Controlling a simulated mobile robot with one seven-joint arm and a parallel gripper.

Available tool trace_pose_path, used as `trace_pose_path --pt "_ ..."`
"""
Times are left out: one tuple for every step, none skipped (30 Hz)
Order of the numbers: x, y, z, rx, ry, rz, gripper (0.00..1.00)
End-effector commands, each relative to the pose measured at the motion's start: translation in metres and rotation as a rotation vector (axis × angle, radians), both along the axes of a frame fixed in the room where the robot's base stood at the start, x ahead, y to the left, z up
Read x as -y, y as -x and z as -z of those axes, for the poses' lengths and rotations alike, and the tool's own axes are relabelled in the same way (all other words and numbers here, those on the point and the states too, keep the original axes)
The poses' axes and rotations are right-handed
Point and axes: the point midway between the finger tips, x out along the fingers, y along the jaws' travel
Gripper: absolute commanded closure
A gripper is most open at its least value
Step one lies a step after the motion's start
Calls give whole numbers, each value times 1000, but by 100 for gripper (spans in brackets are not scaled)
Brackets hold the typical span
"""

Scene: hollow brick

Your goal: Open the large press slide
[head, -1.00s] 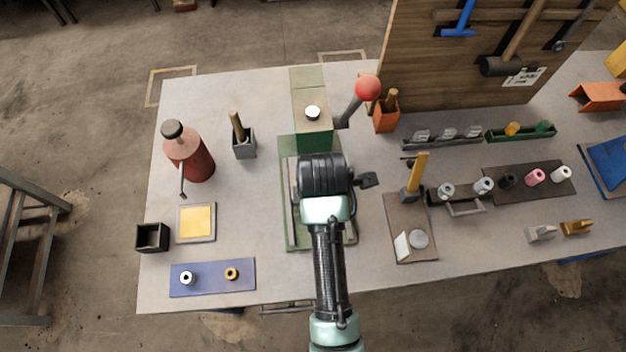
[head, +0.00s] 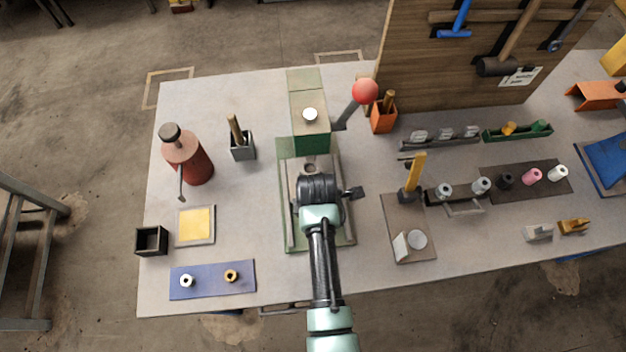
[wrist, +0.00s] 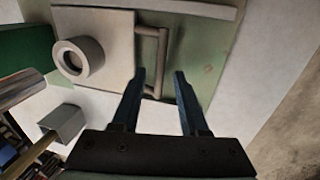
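The large press (head: 310,128) is green with a round white knob on top and a red-balled lever (head: 364,92) at its right. Its slide (wrist: 112,32) is a pale grey plate with a ring-shaped die (wrist: 80,58), lying on the green press bed (head: 287,215). A bar handle (wrist: 163,50) sticks out from the slide's edge. My gripper (wrist: 158,76) is open, its two dark fingers apart. The near end of the handle shows between the fingers in the wrist view; I cannot tell whether they touch it. In the head view my wrist hides the fingers and handle.
A grey holder (head: 242,148) and a red bottle-shaped tool (head: 188,158) stand left of the press. A brown board with a yellow-handled tool (head: 415,175) lies to the right. The table between the press and the yellow pad (head: 195,226) is clear.

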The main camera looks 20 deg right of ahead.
Motion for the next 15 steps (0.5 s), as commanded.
trace_pose_path --pt "0 0 0 0 0 0 66" --pt "0 0 0 0 0 0 71" --pt "0 0 0 0 0 0 79" --pt "0 0 0 0 0 0 84" --pt "0 0 0 0 0 0 89" --pt "0 0 0 0 0 0 97" --pt "0 0 0 0 0 0 100" --pt "0 0 0 0 0 0 100" --pt "0 0 0 0 0 0 100" --pt "0 0 0 0 0 0 100" --pt "0 0 0 0 0 0 100" --pt "0 0 0 0 0 0 100" --pt "0 0 0 0 0 0 100" --pt "0 0 0 0 0 0 100" --pt "0 0 -1 0 0 0 100"
